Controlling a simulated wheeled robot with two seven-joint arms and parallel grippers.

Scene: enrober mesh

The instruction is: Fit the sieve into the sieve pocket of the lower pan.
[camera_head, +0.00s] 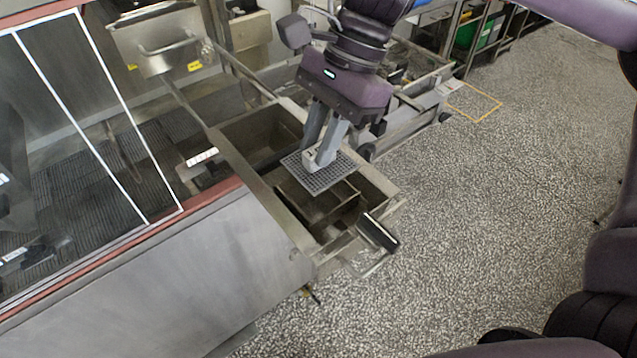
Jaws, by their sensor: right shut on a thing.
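The sieve (338,180) is a flat grey mesh panel with a pale block on its top. My right gripper (319,157) points down and is shut on that block, near the middle of the mesh. The sieve lies roughly level over the open lower pan (385,187), a steel tank with inner walls and a dark inside. Its near edge shows above the pan's opening. I cannot tell whether it touches the pan or hangs just above it. The sieve and gripper hide part of the pan, and I cannot make out the sieve pocket clearly. My left gripper is not in view.
A black handle (379,233) sticks out at the pan's near right corner. A large steel housing (190,285) with a glazed cover stands at left. A steel box with a bar handle (160,42) is behind. The speckled floor (490,190) at right is clear.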

